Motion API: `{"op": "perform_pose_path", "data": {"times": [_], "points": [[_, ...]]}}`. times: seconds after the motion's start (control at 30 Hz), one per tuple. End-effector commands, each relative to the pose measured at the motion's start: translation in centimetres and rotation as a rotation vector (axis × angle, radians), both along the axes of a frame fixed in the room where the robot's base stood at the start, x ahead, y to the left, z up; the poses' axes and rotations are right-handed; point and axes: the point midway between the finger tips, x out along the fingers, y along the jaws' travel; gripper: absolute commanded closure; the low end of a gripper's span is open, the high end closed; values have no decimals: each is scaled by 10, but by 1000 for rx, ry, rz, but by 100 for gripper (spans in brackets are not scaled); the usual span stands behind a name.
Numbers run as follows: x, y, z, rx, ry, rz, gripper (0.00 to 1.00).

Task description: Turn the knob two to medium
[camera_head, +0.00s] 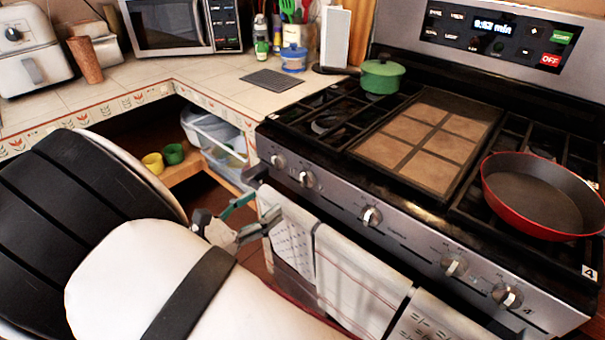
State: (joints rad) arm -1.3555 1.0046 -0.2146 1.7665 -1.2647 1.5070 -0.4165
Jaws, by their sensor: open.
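The stove front (410,245) carries a slanted row of several silver knobs. The leftmost knob (278,161) and the second knob from the left (307,179) sit near the stove's left corner. The middle knob (370,216) and two more knobs follow to the right, the last knob (507,296) beside a "4" mark. No number is readable at the second knob, and its exact setting cannot be told. My gripper (262,210) is open and empty, below and left of the second knob, apart from it, near the oven handle and towels.
Towels (360,280) hang across the oven front below the knobs. A red pan (545,195) and a green pot (382,76) stand on the stove top. The tiled counter edge (215,108) and an open shelf with a plastic bin (215,135) lie left of the stove.

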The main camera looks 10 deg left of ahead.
Motion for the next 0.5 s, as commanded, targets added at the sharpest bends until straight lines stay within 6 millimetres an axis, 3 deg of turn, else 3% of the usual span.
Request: {"op": "perform_pose_path", "data": {"times": [0.5], "points": [[79,-55,0,3,2,-6,42]]}}
